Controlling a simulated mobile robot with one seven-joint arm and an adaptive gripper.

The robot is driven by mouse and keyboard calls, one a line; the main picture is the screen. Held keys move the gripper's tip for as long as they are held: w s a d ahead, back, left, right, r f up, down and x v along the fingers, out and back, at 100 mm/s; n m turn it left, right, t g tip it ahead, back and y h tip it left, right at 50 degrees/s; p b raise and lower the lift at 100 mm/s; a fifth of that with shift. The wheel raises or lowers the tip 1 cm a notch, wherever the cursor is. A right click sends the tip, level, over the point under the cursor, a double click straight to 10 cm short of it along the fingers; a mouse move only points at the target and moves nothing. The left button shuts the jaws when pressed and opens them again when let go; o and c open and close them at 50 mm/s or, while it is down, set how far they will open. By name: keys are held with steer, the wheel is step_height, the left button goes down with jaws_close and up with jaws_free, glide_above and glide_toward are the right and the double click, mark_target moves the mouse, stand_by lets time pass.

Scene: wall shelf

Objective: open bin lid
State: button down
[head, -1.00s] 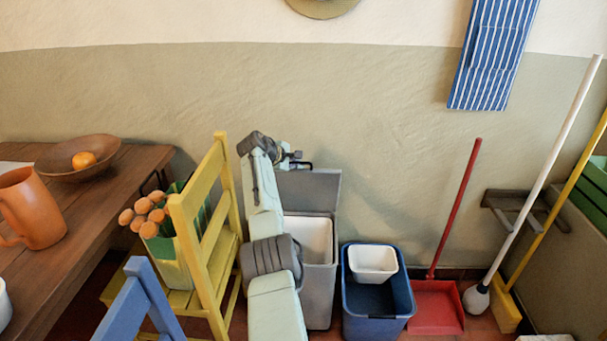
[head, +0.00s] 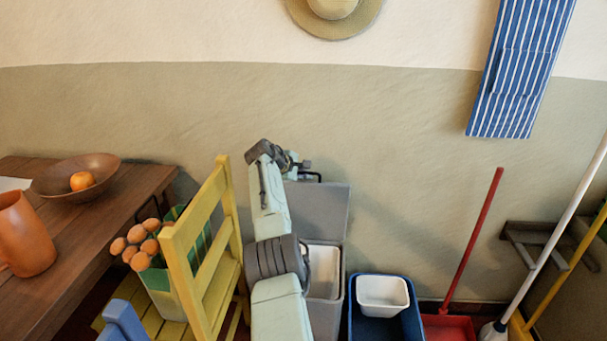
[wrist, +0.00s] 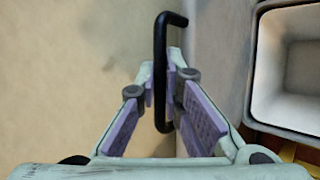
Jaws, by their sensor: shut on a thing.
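The grey bin (head: 326,312) stands against the wall, partly hidden behind my arm. Its grey lid (head: 322,208) is raised upright at the back, and the pale inside of the bin (head: 324,270) shows. A black bar handle (head: 311,175) is at the lid's top edge. My gripper (head: 297,164) is at this handle. In the wrist view, my gripper (wrist: 162,98) has its two purple pads on either side of the black handle (wrist: 160,62) and is shut on it. The bin's opening (wrist: 290,70) shows at the right there.
A blue bin (head: 385,325) with a white tub (head: 382,295) is at the right. A wooden table (head: 60,240) is at the far left.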

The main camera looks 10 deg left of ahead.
steer(key=c, duration=1.7)
jaws_free()
steer(key=shift+f, duration=0.1)
steer(key=shift+s, duration=0.1)
steer(key=v, duration=1.2)
steer(key=shift+c, duration=0.5)
